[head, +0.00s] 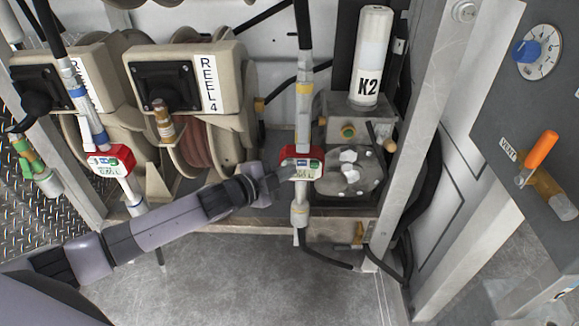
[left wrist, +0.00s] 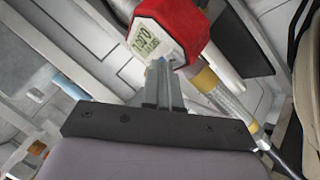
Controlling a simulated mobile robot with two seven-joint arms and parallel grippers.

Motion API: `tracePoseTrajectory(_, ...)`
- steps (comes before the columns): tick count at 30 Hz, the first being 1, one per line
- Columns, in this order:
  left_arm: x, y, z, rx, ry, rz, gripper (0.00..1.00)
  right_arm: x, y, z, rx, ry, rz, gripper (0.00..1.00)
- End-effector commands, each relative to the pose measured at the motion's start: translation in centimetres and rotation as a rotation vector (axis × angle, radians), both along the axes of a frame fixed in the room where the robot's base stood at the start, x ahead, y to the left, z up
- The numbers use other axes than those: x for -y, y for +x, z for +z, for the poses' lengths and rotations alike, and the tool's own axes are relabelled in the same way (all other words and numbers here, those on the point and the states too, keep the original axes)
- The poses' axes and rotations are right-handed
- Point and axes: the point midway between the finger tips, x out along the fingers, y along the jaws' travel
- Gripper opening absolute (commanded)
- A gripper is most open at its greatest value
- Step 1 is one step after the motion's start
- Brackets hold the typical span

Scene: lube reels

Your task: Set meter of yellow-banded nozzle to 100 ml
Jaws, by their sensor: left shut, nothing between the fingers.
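The yellow-banded nozzle (head: 303,110) hangs upright in the head view, with a yellow band above its red meter (head: 316,153). The meter has a pale display and small coloured buttons. In the left wrist view the red meter (left wrist: 172,22) fills the top middle, its display digits tilted and too small to read surely. My left gripper (head: 282,178) is shut and empty, at the left lower side of the meter. In the left wrist view its fingertips (left wrist: 158,66) overlap the lower edge of the meter's face; I cannot tell whether they touch it. My right gripper is not in view.
A blue-banded nozzle with another red meter (head: 122,156) hangs at the left. Reel 4 (head: 190,80) stands behind my arm. A white K2 canister (head: 371,55) stands behind right.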

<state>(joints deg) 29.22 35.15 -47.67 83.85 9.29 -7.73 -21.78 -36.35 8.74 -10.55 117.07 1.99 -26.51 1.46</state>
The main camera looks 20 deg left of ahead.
Motion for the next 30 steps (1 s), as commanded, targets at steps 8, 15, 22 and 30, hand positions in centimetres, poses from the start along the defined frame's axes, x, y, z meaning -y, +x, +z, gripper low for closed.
tracePoseTrajectory(8,0.4,-1.3,0.0,-0.003,-0.001,-0.001,0.00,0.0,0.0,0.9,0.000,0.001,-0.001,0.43)
tracePoseTrajectory(15,0.6,-2.2,0.0,-0.001,0.001,0.000,0.00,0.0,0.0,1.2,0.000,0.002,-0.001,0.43)
tracePoseTrajectory(22,0.6,-2.2,0.0,0.000,0.000,0.000,0.00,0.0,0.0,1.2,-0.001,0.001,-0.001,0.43)
tracePoseTrajectory(30,2.3,-1.7,0.0,0.001,-0.004,-0.001,0.00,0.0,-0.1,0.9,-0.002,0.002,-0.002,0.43)
